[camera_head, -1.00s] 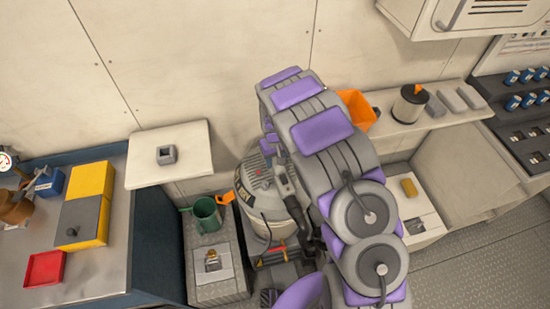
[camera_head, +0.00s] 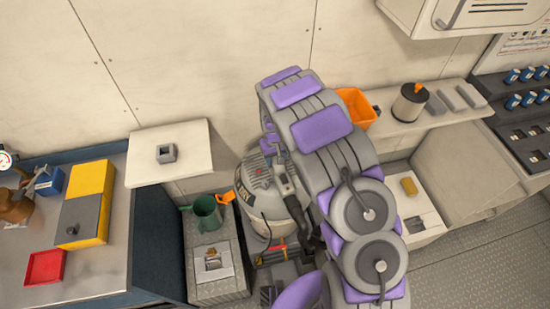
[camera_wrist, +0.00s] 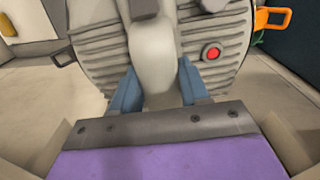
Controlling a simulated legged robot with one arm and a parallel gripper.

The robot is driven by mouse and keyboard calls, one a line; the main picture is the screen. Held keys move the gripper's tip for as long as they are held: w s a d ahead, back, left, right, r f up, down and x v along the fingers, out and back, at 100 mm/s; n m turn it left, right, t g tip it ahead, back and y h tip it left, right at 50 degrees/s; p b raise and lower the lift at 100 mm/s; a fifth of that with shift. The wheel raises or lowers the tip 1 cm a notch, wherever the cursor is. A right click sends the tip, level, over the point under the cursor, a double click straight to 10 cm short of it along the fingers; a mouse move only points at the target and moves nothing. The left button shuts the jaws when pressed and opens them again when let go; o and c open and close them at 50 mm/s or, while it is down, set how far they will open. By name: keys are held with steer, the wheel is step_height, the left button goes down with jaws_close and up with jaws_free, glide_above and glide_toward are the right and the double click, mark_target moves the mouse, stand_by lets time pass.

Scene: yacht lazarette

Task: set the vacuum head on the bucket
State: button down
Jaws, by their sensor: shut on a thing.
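The vacuum head (camera_head: 263,172) is a grey dome with a red button, in the middle of the head view. It also shows as a ribbed grey lid (camera_wrist: 98,48) in the wrist view. My gripper (camera_wrist: 158,92) has its blue fingers on both sides of the lid's pale handle (camera_wrist: 154,55) and is shut on it. The pale bucket (camera_head: 252,217) with dark lettering is directly under the head. The two look touching or nearly so, but I cannot tell whether the head is fully seated. My arm hides their right side.
An orange latch (camera_head: 226,198) sticks out left of the bucket. A green jug (camera_head: 205,214) stands on a grey box beside it. A white shelf (camera_head: 190,140) is above left. An orange bin (camera_head: 357,110) and a dark-lidded canister (camera_head: 410,103) are on the right shelf.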

steer(key=shift+f, duration=0.3)
stand_by(0.4)
steer(key=shift+c, duration=2.4)
jaws_free()
step_height(320, 180, up, 17)
steer(key=p, duration=0.2)
steer(key=shift+r, duration=0.15)
